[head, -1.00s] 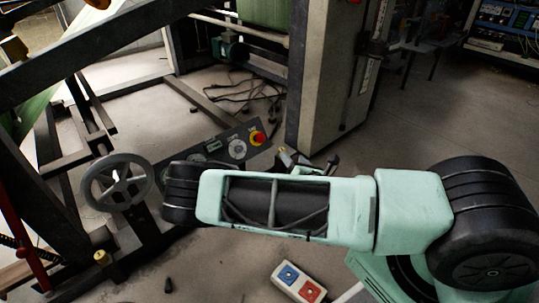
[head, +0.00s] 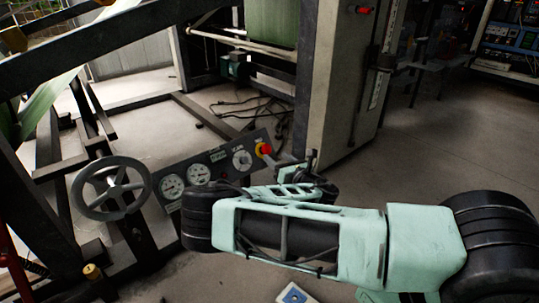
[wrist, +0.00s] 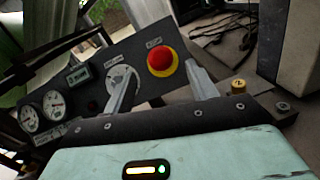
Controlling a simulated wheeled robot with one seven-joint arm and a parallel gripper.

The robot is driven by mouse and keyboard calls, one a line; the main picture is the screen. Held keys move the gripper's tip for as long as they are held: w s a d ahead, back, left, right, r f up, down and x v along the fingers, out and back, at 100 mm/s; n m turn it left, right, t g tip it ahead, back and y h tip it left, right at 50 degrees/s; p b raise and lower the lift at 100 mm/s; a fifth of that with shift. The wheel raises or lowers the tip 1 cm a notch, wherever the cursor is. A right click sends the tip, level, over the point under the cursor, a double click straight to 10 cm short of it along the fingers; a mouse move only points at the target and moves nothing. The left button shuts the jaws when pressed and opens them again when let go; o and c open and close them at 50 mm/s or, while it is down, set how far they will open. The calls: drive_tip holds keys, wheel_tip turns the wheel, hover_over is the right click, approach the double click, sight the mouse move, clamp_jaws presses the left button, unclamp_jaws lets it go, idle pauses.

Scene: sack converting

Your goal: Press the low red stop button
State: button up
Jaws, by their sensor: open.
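The low red stop button (head: 264,149) is a round red cap on a yellow collar at the right end of a dark, tilted control panel (head: 222,156). In the wrist view the red button (wrist: 161,60) shows whole, between the fingers of my gripper (wrist: 162,70). My gripper is open and empty. I cannot tell how far the fingers are from the button.
The panel also carries round gauges (head: 172,187) and a dial (head: 242,160). A handwheel (head: 110,188) is at left. A pale machine column (head: 345,85) stands right of the panel, with a small red part (head: 365,10) high up. Floor at right is clear.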

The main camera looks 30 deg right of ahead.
sight(268, 152)
drive_tip(key=w+b, duration=0.1)
drive_tip(key=w, duration=0.4)
drive_tip(key=shift+w+a, duration=0.15)
drive_tip(key=shift+w, duration=0.2)
clamp_jaws()
drive_tip(key=shift+w+a+f, duration=0.1)
drive_tip(key=shift+w+f, duration=0.2)
drive_tip(key=shift+w, duration=0.1)
unclamp_jaws()
drive_tip(key=shift+s, duration=0.15)
drive_tip(key=s+d+p, duration=0.1)
drive_tip(key=s+p, duration=0.3)
drive_tip(key=s, duration=1.3)
